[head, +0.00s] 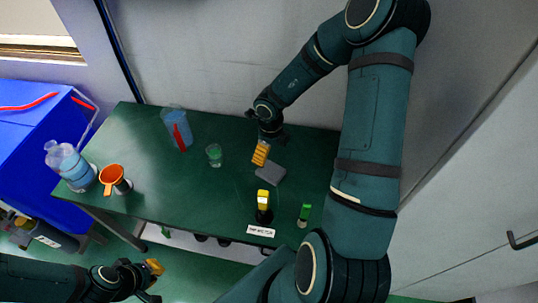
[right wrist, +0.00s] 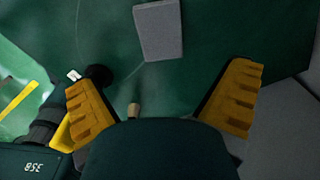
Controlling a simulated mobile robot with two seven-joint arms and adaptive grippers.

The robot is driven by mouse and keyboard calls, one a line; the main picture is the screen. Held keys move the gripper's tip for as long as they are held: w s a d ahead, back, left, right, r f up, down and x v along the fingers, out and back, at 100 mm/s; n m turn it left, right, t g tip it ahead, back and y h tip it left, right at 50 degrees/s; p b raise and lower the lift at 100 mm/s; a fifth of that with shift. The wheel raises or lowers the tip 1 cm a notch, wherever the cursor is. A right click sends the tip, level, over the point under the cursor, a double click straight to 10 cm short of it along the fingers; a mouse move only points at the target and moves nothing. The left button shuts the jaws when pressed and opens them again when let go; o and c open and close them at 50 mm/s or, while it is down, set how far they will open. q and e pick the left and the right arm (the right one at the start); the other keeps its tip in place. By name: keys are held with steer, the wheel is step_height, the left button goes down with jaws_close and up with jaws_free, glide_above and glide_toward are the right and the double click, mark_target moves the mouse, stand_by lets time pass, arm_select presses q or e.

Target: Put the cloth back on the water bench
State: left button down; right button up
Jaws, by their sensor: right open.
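The cloth (head: 271,175) is a flat grey rectangle lying on the green bench top (head: 235,182), right of the middle. It also shows at the top of the right wrist view (right wrist: 159,30), lying flat. My right gripper (head: 261,152) is just behind and to the left of the cloth, near or above it; in the right wrist view its yellow fingers (right wrist: 160,80) are spread wide with nothing held, and the cloth lies beyond them. My left gripper (head: 150,276) is low at the left, off the bench's front edge; its opening is unclear.
A yellow-topped device (head: 263,200) and a green-capped vial (head: 304,215) stand near the front edge. A jug with blue liquid (head: 177,130), a small glass (head: 214,154), an orange funnel (head: 112,176) and a bottle (head: 68,165) stand further left. A blue box (head: 35,150) adjoins the bench.

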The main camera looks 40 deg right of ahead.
steer(key=shift+r, duration=0.2)
